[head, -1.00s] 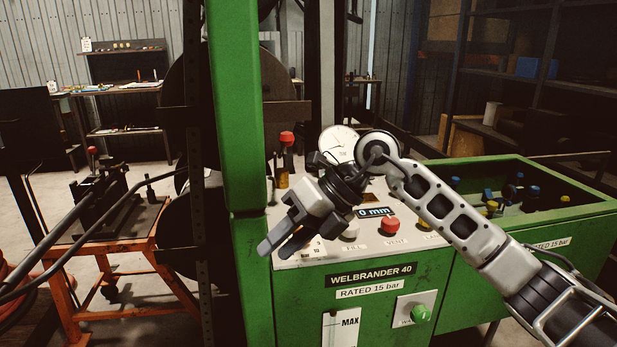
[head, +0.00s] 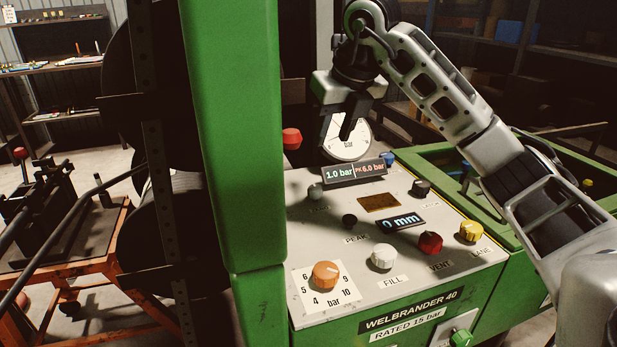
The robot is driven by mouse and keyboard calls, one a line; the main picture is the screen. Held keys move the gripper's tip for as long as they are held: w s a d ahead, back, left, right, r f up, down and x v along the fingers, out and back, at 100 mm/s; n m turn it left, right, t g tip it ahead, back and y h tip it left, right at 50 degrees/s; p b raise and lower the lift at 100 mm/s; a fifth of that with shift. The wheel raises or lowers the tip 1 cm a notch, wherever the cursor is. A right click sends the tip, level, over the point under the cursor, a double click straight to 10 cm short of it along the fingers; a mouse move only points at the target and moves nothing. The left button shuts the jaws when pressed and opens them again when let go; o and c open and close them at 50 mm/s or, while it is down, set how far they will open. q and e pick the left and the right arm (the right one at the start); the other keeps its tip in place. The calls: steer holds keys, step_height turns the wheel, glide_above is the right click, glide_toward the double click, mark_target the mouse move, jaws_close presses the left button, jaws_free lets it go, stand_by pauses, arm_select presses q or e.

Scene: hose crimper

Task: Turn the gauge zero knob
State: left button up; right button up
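The round white pressure gauge (head: 350,151) stands at the back of the green machine's panel, its face partly hidden by my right gripper (head: 335,138). That gripper points down in front of the gauge, its two dark fingers apart with nothing seen between them. Whether it touches the gauge I cannot tell. No knob reads clearly as the gauge zero knob. A small grey-green knob (head: 315,192) with an unreadable label sits left of the display (head: 355,173), which reads 1.0 bar and PK 6.0 bar. A dark knob (head: 421,188) sits on the right. My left gripper is out of view.
The panel (head: 300,238) also carries an orange bar dial (head: 326,275), a white FILL knob (head: 384,256), a red VENT knob (head: 430,242), a yellow LANE knob (head: 471,231) and a dark PEAK knob (head: 350,221). A green column (head: 235,150) rises at the left.

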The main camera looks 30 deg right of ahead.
mark_target(316, 187)
steer(key=x, duration=1.4)
steer(key=shift+s+f, duration=0.2)
steer(key=shift+f, duration=0.05)
steer(key=c, duration=0.7)
